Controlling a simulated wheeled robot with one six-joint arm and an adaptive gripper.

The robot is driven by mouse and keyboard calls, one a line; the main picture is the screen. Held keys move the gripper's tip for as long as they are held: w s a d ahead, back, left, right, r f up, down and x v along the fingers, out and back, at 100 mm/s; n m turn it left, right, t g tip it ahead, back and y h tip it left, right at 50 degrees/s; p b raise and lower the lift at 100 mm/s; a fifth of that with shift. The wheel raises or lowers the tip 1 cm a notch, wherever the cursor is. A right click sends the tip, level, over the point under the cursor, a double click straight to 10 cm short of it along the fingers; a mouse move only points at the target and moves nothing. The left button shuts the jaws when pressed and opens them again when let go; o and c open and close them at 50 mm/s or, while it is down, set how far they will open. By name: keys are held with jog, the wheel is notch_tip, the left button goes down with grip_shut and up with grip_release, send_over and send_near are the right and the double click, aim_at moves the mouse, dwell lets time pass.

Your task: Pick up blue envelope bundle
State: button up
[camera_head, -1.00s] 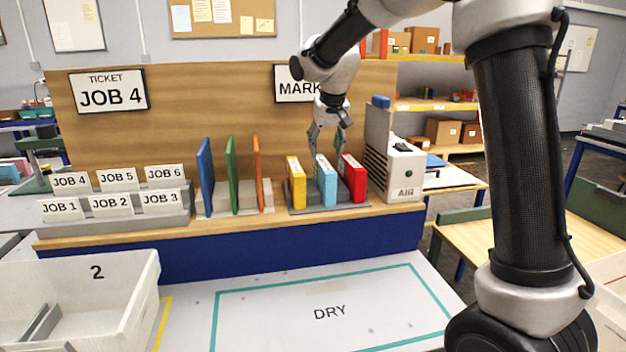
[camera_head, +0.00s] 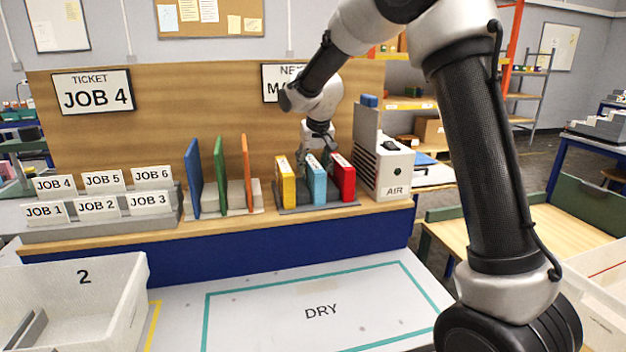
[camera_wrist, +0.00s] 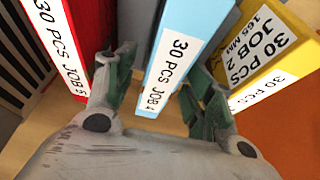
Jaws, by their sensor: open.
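The blue envelope bundle (camera_head: 316,184) is light blue and stands upright in a grey rack (camera_head: 290,209), between a yellow bundle (camera_head: 286,184) and a red bundle (camera_head: 343,178). In the wrist view its white label (camera_wrist: 168,75) reads "30 PCS JOB 4". My gripper (camera_wrist: 158,98) is open, with one green-padded finger on each side of the blue bundle. The left finger lies between it and the red bundle (camera_wrist: 85,30), the right one between it and the yellow bundle (camera_wrist: 270,55). I cannot tell whether either finger touches a bundle. In the head view the fingers are mostly hidden behind the bundles.
Blue, green and orange panels (camera_head: 220,176) stand left of the rack. The white AIR unit (camera_head: 388,168) stands close on its right. A wooden board (camera_head: 200,105) rises behind. The DRY area (camera_head: 320,330) in front is clear, with white bin 2 (camera_head: 120,295) to its left.

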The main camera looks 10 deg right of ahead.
jog(key=shift+f, duration=0.2)
jog(key=shift+c, duration=0.2)
grip_shut()
